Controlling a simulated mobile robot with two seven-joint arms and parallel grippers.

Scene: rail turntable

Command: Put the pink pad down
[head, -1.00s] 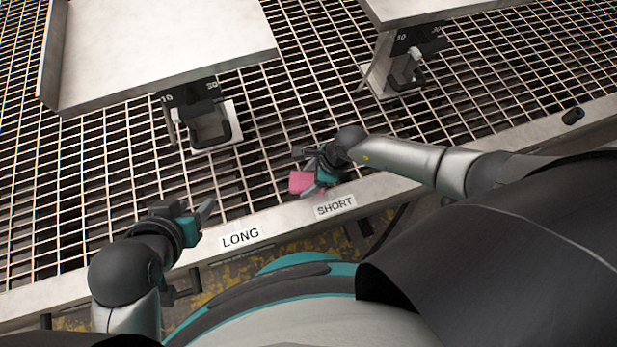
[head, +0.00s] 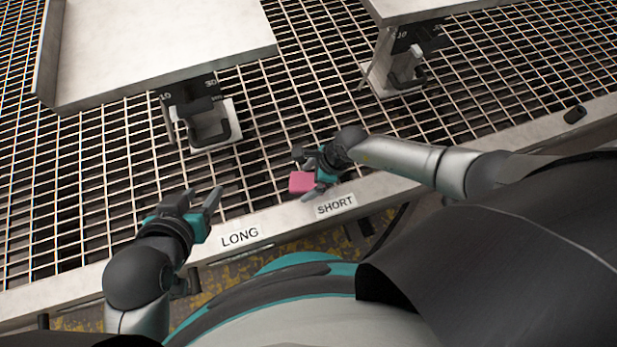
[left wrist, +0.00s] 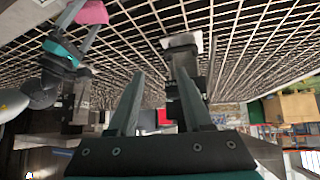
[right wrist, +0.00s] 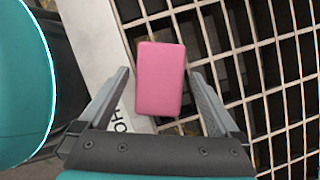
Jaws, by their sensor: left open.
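The pink pad (head: 301,182) is a small block by the front edge of the grating, near the SHORT label. In the right wrist view the pad (right wrist: 160,78) lies between the two fingers of my right gripper (right wrist: 160,75), with a narrow gap on each side. I cannot tell whether it touches the surface below. My right gripper (head: 312,172) looks open around it. The pad (left wrist: 92,12) also shows at the upper left of the left wrist view. My left gripper (head: 200,203) is open and empty, left of the LONG label.
The LONG label (head: 240,235) and SHORT label (head: 335,205) are on the pale front rail. Two pale trays (head: 160,45) (head: 430,8) stand behind, each with a dark handle (head: 212,130) (head: 410,75) at its front. Open grating lies between them and the rail.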

